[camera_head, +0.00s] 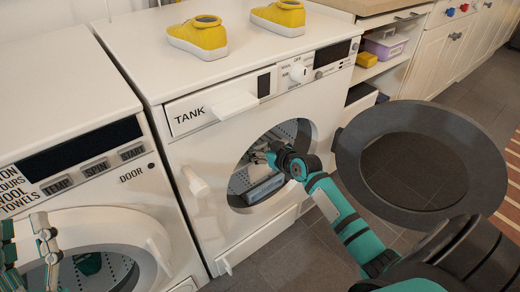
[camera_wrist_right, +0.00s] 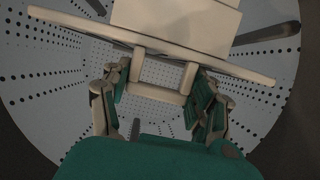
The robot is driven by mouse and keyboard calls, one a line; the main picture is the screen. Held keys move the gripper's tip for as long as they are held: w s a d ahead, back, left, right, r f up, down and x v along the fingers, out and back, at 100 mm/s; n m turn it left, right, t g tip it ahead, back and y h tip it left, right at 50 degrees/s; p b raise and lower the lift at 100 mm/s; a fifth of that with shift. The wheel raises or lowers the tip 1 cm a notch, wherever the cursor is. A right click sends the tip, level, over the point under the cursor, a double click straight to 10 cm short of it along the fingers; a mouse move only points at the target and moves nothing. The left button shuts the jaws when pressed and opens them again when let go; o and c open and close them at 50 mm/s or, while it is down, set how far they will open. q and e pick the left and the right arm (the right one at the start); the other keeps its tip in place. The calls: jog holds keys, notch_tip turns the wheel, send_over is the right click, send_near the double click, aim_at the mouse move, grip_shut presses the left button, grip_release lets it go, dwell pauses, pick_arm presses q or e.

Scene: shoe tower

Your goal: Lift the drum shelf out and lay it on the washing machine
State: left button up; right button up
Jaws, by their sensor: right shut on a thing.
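The drum shelf is a pale flat board (camera_wrist_right: 220,62) with a squared handle (camera_wrist_right: 158,94) in the right wrist view, inside the perforated drum. In the head view the drum shelf (camera_head: 264,188) shows only in part, low in the drum opening. My right gripper (camera_head: 262,157) reaches into the drum. In the right wrist view its fingers (camera_wrist_right: 160,88) are shut on the shelf's handle. The washing machine (camera_head: 215,155) marked TANK has its round door (camera_head: 350,170) open to the right. My left gripper (camera_head: 24,224) is open and empty before the left machine.
Two yellow shoes (camera_head: 198,37) (camera_head: 279,17) stand on the back of the TANK machine's top (camera_head: 150,70); its front left is clear. Another washing machine (camera_head: 60,75) stands at the left with a bare top. An open shelf with a lilac box (camera_head: 385,45) is at the right.

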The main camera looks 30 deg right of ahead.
pick_arm(q)
jog(key=shift+w+d+f+g, duration=0.1)
jog(key=shift+w+f+g, duration=0.4)
pick_arm(e)
jog(key=shift+r, duration=0.25)
dwell(0.3)
jog(key=shift+p, duration=0.35)
pick_arm(q)
jog(key=shift+w+f+g+y, duration=0.3)
jog(key=shift+w+f+g, duration=0.15)
jog(key=shift+f, duration=0.25)
pick_arm(e)
jog(key=shift+s, duration=0.1)
